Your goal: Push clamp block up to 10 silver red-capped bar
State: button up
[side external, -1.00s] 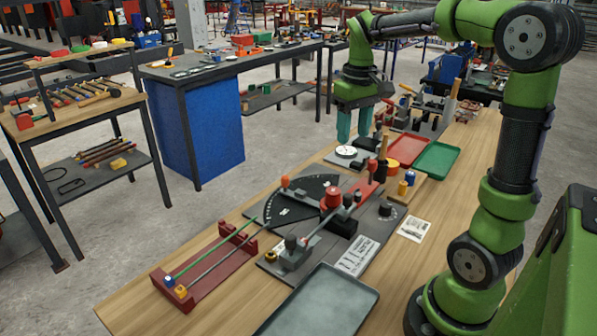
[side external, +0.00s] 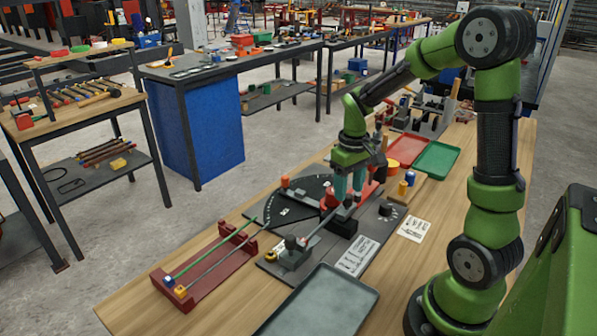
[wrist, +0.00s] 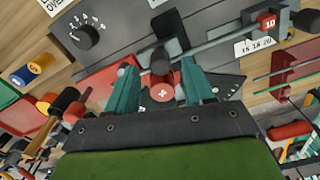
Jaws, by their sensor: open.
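The silver bar (wrist: 215,42) lies across the grey bending plate, with a red cap marked 10 (wrist: 267,21) at one end. It also shows in the side view (side external: 314,235). A dark block with a black knob, likely the clamp block (side external: 291,252), stands by the capped end; its contact with the bar is unclear. My gripper (side external: 348,197) is open, teal fingers pointing down over the middle of the bender. In the wrist view my gripper (wrist: 159,78) has its fingers either side of a red knob (wrist: 162,92) and a black post (wrist: 160,62), holding nothing visible.
A red rack (side external: 205,267) with two rods stands at left of the bender. A grey tray (side external: 323,303) lies in front. Red and green trays (side external: 437,157) and coloured small parts (side external: 405,185) stand behind. A dial knob (wrist: 88,37) rises from the plate.

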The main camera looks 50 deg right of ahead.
jog(key=shift+f, duration=0.75)
grip_shut()
